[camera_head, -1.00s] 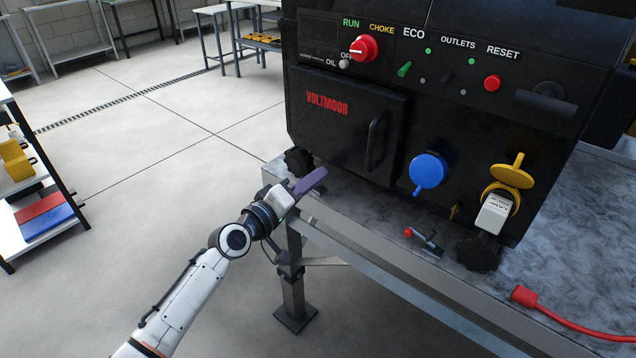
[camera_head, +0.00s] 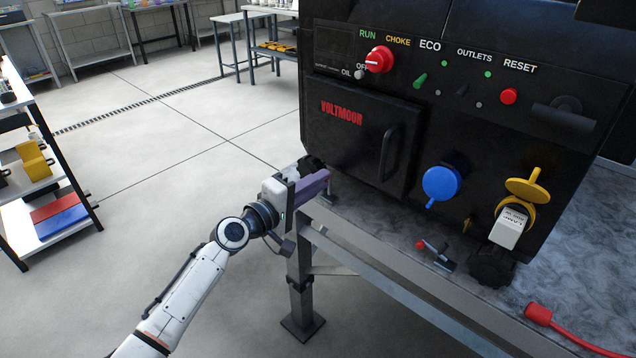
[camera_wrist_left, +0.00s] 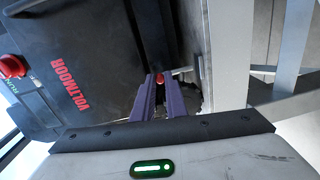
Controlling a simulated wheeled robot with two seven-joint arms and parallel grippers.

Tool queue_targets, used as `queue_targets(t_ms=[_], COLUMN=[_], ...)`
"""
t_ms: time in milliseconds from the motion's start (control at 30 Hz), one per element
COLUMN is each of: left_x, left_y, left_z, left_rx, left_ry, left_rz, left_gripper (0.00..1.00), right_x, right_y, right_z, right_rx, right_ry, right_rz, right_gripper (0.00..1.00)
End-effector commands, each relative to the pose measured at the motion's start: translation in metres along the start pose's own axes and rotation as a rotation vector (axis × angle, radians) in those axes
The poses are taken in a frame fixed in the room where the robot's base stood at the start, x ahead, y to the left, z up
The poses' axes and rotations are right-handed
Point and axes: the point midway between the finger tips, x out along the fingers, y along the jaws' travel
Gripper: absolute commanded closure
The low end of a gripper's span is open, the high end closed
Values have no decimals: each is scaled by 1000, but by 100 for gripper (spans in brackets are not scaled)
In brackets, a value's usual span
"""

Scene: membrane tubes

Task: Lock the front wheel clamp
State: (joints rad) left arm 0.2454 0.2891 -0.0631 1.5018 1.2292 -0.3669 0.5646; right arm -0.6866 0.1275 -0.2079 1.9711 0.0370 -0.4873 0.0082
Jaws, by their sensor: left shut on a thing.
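My left gripper (camera_head: 326,182) is at the left corner of the bench, beside the black generator's near-left wheel (camera_head: 311,165). In the left wrist view, its purple fingers (camera_wrist_left: 160,88) are shut around the red tip (camera_wrist_left: 160,78) of a clamp lever. A grey metal lever (camera_wrist_left: 183,70) runs right from that tip. In the head view the gripper hides this clamp, and whether it is locked cannot be told. A second clamp (camera_head: 436,256) with a red-tipped lever lies by the right wheel (camera_head: 492,268). My right gripper is not in view.
The generator (camera_head: 345,145) stands on a grey metal bench (camera_head: 590,285). Its panel holds a red knob (camera_head: 379,60), a blue cap (camera_head: 441,183) and a white plug (camera_head: 509,228). A red cable (camera_head: 540,315) lies at the right.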

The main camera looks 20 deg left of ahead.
Motion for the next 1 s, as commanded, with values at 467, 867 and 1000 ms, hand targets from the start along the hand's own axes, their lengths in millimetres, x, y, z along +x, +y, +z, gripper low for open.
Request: queue_targets(t_ms=[467, 867, 1000], left_x=[0, -27, -56], left_y=[0, -1, -2], left_z=[-1, -1, 0], left_rx=[1, 3, 3], left_ry=[2, 1, 1], left_rz=[0, -3, -4], left_gripper=[69, 69, 69], right_x=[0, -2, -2], right_y=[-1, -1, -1], right_z=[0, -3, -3], right_rx=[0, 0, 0], right_ry=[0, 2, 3], right_rz=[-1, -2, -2], right_gripper=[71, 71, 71])
